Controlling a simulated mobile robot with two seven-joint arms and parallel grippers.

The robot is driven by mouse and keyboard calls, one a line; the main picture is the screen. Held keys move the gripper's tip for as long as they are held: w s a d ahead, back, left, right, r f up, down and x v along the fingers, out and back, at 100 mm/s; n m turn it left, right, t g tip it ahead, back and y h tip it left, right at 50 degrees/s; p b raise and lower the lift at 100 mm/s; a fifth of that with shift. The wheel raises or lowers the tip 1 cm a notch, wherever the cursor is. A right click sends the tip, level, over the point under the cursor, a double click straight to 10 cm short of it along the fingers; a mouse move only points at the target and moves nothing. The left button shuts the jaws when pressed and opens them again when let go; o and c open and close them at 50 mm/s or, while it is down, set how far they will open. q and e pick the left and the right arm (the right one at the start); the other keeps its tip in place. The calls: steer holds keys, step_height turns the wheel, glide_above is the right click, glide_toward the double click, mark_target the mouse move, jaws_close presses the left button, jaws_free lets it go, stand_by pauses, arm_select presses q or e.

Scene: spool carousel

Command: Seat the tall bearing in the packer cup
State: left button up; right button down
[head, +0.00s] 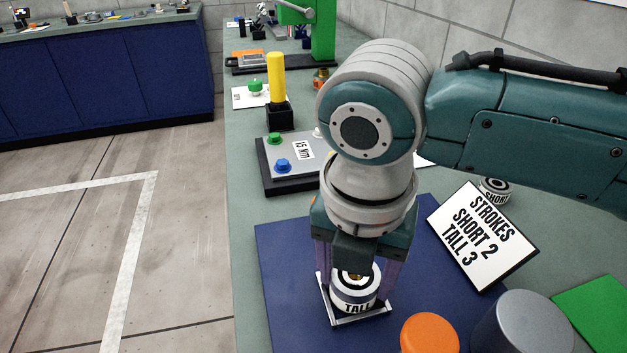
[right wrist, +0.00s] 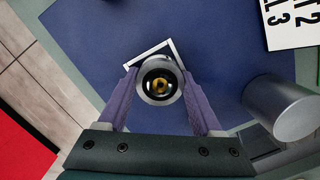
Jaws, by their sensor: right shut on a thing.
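The tall bearing (head: 353,296) is a white and dark ring with a "TALL" label and a brass-coloured centre. It is upright, over a white square outline (head: 324,300) on the blue mat (head: 290,270). I cannot tell whether it touches the mat. My right gripper (head: 362,285) points down, its purple fingers shut on the bearing's sides. The bearing also shows between the fingers in the right wrist view (right wrist: 160,81). A grey cylinder (head: 525,325) and an orange round-topped thing (head: 430,335) stand at front right. I cannot tell which thing is the packer cup. My left gripper is not in view.
A sign (head: 483,236) reads "STROKES SHORT 2 TALL 3". A bearing labelled "SHORT" (head: 495,190) stands behind it. A box with green and blue knobs (head: 290,165) and a yellow post (head: 276,76) stand farther back. The mat's left part is clear.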

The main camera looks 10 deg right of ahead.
mark_target(352, 286)
steer(key=shift+f, duration=0.15)
steer(key=shift+d+f+b, duration=0.2)
steer(key=shift+f+b, duration=0.1)
steer(key=shift+f, duration=0.15)
steer(key=shift+c, duration=1.2)
jaws_free()
steer(key=shift+s+d+f, duration=0.1)
steer(key=shift+f, duration=0.05)
steer(key=shift+o, duration=1)
steer(key=shift+r, duration=0.5)
step_height(352, 286, up, 13)
steer(key=s+a+p, duration=0.1)
steer(key=p, duration=0.1)
steer(key=shift+a+f, duration=0.2)
